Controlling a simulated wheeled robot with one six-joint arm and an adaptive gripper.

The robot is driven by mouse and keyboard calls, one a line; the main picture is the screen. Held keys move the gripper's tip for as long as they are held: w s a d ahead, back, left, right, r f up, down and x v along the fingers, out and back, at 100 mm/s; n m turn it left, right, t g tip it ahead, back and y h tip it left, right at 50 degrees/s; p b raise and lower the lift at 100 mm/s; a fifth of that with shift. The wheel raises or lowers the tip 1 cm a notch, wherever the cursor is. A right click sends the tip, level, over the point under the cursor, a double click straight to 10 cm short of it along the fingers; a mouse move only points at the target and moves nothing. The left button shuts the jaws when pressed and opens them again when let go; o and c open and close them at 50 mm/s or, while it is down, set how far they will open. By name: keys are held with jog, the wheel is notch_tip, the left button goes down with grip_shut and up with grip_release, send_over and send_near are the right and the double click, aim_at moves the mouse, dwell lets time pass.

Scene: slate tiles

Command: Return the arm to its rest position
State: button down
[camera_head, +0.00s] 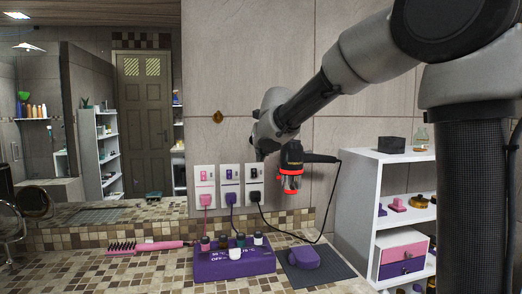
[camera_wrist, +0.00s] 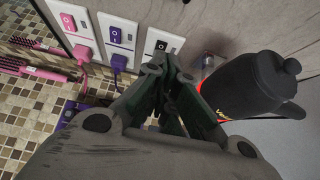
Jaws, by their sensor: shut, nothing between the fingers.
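My arm reaches from the upper right towards the tiled wall in the head view, well stretched out. My gripper (camera_head: 261,153) is at its far end, close to the wall and above the row of switch plates. In the wrist view my gripper (camera_wrist: 165,68) has its dark fingers together with nothing held. A black corded appliance with red trim (camera_head: 292,163) is just right of the gripper. It also shows in the wrist view (camera_wrist: 245,87), beside the fingers; whether it touches them I cannot tell.
Three switch plates (camera_head: 230,184) hold plugs and cords. On the tiled counter (camera_head: 130,275) are a pink brush (camera_head: 145,246), a purple box (camera_head: 235,272) with several small bottles, and a dark mat (camera_head: 327,277) with a purple item. A white shelf (camera_head: 362,200) stands right.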

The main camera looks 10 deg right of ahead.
jog(key=shift+s+r, duration=0.45)
jog(key=shift+r, duration=0.1)
jog(key=s+d+f+m+g+h, duration=0.1)
jog(key=s+d+f+m+g, duration=0.1)
jog(key=s+d+f+m, duration=0.6)
jog(key=s+d+f+m+g+h, duration=0.1)
jog(key=s+m+g, duration=0.25)
jog(key=m, duration=0.75)
jog(key=s+d+f+m, duration=0.1)
jog(key=s+d+m, duration=0.1)
jog(key=s+m, duration=0.3)
jog(key=s+d+f+m+y, duration=0.1)
jog(key=s+m, duration=0.5)
jog(key=s, duration=0.7)
jog(key=s+d+f+m+g+y, duration=0.1)
jog(key=s+d+m, duration=0.3)
jog(key=s, duration=0.5)
jog(key=shift+s+d+f+m, duration=0.3)
jog(key=shift+f+m, duration=0.35)
jog(key=shift+m, duration=0.35)
